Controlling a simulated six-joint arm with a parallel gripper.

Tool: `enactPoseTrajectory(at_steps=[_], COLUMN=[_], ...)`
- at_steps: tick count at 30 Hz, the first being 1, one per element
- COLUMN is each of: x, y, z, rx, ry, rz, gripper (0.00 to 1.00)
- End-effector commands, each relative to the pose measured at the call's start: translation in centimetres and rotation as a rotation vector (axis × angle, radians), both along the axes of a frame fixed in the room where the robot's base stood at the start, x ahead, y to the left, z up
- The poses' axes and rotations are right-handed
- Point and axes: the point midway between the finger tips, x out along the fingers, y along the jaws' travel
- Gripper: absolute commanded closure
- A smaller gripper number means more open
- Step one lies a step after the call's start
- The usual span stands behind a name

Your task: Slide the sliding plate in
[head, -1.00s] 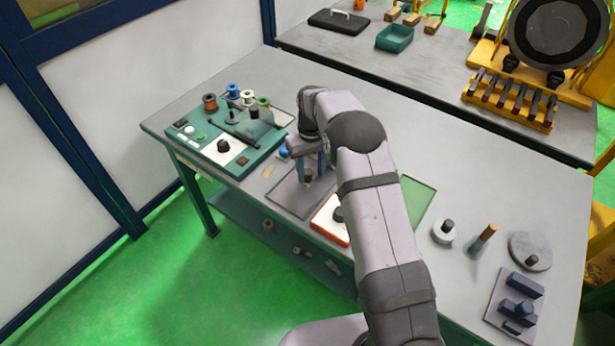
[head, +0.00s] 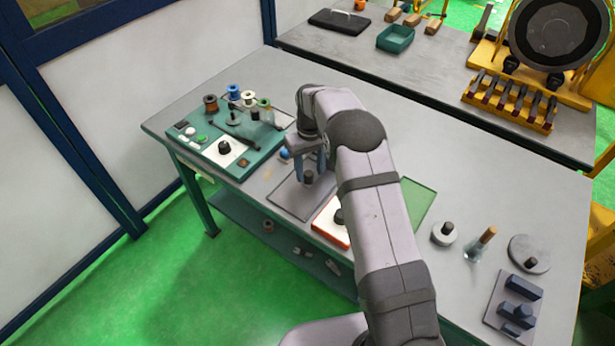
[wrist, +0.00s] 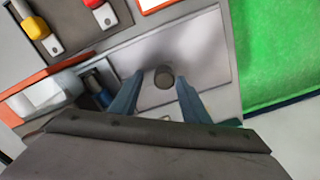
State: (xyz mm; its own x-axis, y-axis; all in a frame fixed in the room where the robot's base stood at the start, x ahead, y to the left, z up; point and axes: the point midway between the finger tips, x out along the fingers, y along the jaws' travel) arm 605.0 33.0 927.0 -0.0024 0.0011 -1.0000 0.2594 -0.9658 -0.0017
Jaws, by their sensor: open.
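The sliding plate (head: 290,201) is a flat grey plate with a short dark round knob (head: 308,178) standing on it. It lies on the bench beside the green unit. In the wrist view the plate (wrist: 208,62) looks pale grey, with the dark knob (wrist: 163,76) near its middle. My gripper (head: 313,168) is over the plate with its blue fingers pointing down. In the wrist view my gripper (wrist: 159,78) is open, with one finger on each side of the knob. Gaps show between fingers and knob. My arm hides part of the plate's far side.
A green control unit (head: 240,165) with several spools stands left of the plate. A white panel with an orange edge (head: 327,225) and a green sheet (head: 416,205) lie to the right. The bench edge is close in front. Round parts and a dark block set (head: 515,305) stand further right.

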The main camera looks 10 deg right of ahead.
Motion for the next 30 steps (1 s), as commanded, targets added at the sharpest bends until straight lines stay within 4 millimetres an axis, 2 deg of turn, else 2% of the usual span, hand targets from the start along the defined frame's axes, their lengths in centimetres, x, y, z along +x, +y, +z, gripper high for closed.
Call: enactPoseTrajectory(at_steps=[1, 15, 30], x=[0.0, 0.1, 0.1], y=[-0.1, -0.1, -0.1], z=[0.8, 4.2, 4.6], rx=[-0.001, -0.002, -0.002], ry=[-0.001, -0.001, -0.001], rz=[0.000, 0.000, 0.000], gripper=[0.58, 0.58, 0.58])
